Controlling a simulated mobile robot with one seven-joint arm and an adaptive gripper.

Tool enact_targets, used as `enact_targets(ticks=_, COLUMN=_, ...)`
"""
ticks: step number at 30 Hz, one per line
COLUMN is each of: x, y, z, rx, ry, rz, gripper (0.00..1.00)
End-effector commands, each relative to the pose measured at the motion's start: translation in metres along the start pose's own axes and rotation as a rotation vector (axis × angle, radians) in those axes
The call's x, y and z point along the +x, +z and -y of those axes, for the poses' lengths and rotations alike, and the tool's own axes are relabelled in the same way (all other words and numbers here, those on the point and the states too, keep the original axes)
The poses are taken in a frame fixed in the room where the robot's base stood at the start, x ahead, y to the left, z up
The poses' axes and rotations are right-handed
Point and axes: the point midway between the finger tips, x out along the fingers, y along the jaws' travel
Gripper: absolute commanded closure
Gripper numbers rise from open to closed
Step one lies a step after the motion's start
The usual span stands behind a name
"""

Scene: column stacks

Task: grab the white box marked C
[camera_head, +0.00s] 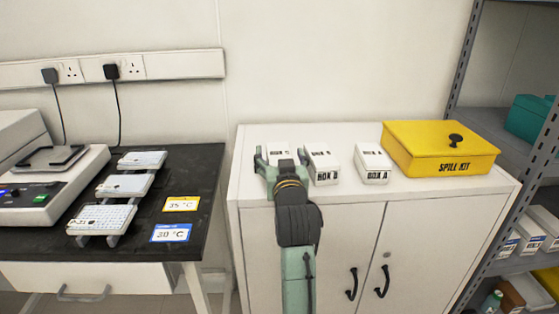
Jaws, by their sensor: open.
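The white box marked C (279,148) is the leftmost of three white boxes on top of the white cabinet. Its top edge shows, with a small dark marking too small to read for sure; its front is hidden behind my gripper. My gripper (281,158) is open, with one green finger to the left of this box and the other to its right in the picture. I cannot tell whether the fingers touch it or how high they are. The right finger is close to the white box marked B (324,162).
White box A (372,160) stands right of box B, beside a yellow spill kit (440,145). The white cabinet top (350,195) is bare along its front edge. A dark bench (130,225) with plates is on the left; a grey shelf rack (470,70) is on the right.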

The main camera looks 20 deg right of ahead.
Motion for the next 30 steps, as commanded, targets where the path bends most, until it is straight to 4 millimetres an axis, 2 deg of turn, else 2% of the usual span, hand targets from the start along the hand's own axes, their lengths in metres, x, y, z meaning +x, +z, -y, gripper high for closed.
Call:
enact_targets(ticks=5, x=-0.0001, y=0.0001, z=0.0003, rx=0.000, ry=-0.001, rz=-0.001, gripper=0.27)
enact_targets(ticks=30, x=-0.0004, y=0.0001, z=0.0004, rx=0.000, ry=-0.001, rz=0.000, gripper=0.83)
